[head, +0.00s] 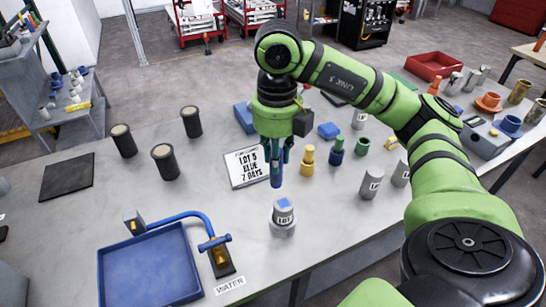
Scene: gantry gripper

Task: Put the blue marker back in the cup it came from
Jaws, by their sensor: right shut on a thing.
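My right gripper (278,158) reaches over the table from the right and points down. It is shut on the blue marker (277,181), which hangs upright between the fingers. Just below the marker stands a grey cup (283,228) with a blue square label. The marker's lower end looks close above the cup's rim; whether it is clear of the rim I cannot tell. My left gripper is not in view.
A white sign (248,168) reading "LOT 3 BLUE 7 DAYS" lies behind the cup. Yellow (307,160), blue and green pieces and grey labelled containers (371,183) stand to the right. Several dark cylinders (165,162) and a blue tray (150,270) are left.

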